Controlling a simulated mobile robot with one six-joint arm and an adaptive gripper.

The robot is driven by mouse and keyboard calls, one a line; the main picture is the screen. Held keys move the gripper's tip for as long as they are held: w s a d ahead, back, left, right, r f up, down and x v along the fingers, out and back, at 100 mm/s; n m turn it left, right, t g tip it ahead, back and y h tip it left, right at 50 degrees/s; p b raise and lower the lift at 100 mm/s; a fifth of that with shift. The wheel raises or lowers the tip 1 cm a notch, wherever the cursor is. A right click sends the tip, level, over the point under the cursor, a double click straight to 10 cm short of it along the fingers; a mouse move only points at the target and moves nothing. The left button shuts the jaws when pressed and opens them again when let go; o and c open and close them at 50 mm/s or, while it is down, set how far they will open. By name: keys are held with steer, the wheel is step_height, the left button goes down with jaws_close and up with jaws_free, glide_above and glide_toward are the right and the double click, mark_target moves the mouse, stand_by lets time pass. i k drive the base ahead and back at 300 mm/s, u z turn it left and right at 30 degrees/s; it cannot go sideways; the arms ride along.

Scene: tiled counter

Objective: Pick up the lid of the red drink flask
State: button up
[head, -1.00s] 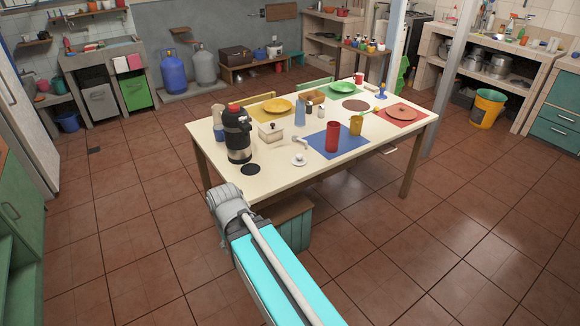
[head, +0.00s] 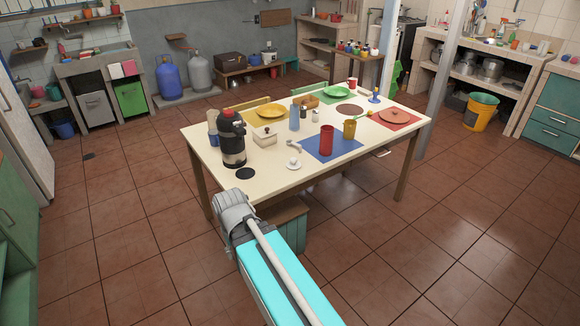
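A red cylindrical vessel (head: 327,141), likely the red drink flask, stands upright on a blue mat on the table, with no lid visible on it. A small white round piece with a knob (head: 294,164) lies on the table to its left, near the front edge; it may be the lid, but I cannot tell. A black flask with a red top (head: 231,140) stands upright at the left end of the table. My arm shows at the bottom, below the table's front edge, but my gripper cannot be made out.
The cream table (head: 350,172) also holds a yellow cup (head: 349,129), a white box (head: 265,138), a blue bottle (head: 294,118) and several plates. A wooden stool (head: 288,222) stands below the front edge, partly behind my arm. Tiled floor is open to the right.

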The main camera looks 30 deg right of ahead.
mark_target(292, 164)
steer(key=z, duration=0.05)
steer(key=i, duration=0.95)
steer(key=u, duration=0.05)
